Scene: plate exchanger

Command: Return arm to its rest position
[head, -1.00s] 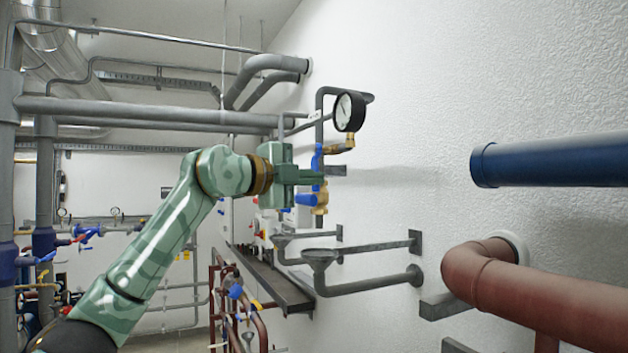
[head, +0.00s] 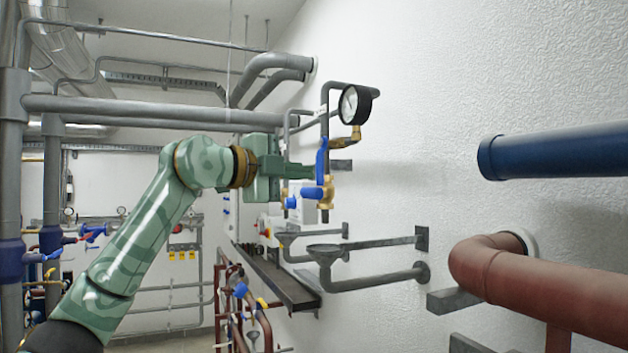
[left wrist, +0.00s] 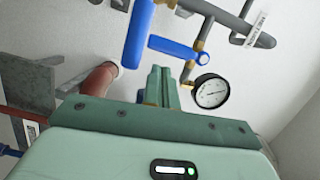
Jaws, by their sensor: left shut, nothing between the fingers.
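My left arm (head: 135,235) comes in from the lower left of the head view, bent at the elbow, and points right toward the wall. Its green left gripper (head: 308,172) is shut and empty. The fingers end just left of a blue lever valve (head: 322,158) below a round gauge (head: 354,105). In the left wrist view, the shut fingers (left wrist: 162,88) point up the picture, with the gauge (left wrist: 210,91) to their right and blue handles (left wrist: 178,49) beyond them. I cannot tell whether the fingers touch the valve. My right gripper is not in view.
A blue pipe (head: 550,153) and a red-brown pipe (head: 560,290) stick out of the right wall. A grey drain funnel (head: 328,250) and a dark shelf beam (head: 270,278) lie below the gripper. Grey pipes (head: 130,110) run behind the arm. Open air lies left of the arm's forearm.

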